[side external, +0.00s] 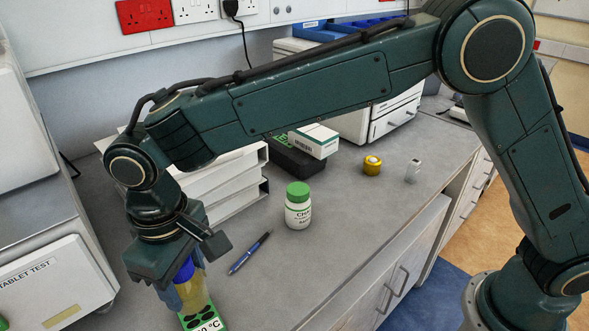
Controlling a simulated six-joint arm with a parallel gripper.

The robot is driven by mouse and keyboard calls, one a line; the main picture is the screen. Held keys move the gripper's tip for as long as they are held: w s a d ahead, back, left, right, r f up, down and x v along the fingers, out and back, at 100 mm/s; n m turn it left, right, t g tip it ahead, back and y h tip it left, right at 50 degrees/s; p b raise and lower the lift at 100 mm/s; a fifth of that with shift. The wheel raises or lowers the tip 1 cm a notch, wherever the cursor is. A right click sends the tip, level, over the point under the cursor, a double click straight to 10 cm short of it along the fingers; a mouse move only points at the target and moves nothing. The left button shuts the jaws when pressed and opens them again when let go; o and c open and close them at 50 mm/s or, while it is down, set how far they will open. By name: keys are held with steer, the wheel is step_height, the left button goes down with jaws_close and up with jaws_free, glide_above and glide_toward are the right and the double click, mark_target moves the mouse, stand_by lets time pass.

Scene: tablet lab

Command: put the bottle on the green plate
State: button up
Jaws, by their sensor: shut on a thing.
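My gripper (182,280) points down at the lower left and is shut on a bottle with a blue cap and yellowish body (196,292). The bottle looks close to upright, and the fingers hide part of it. The green plate (222,325) lies under and just in front of the bottle, with dark round spots and a white label ending in "0 °C". The frame's lower edge cuts the plate off. The bottle's base is over the plate in this view, but I cannot tell whether it touches it.
A white bottle with a green cap (298,212) stands right of my gripper, near a blue pen (249,253). White binders (225,180) are stacked behind. A tablet test machine (50,285) stands close on the left. A yellow weight-like piece (372,166) stands farther right.

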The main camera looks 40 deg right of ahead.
mark_target(190, 294)
steer(key=shift+f, duration=2.1)
steer(key=shift+f, duration=0.1)
steer(key=o, duration=1.1)
step_height(190, 294, up, 12)
steer(key=shift+f, duration=0.1)
steer(key=shift+r, duration=0.2)
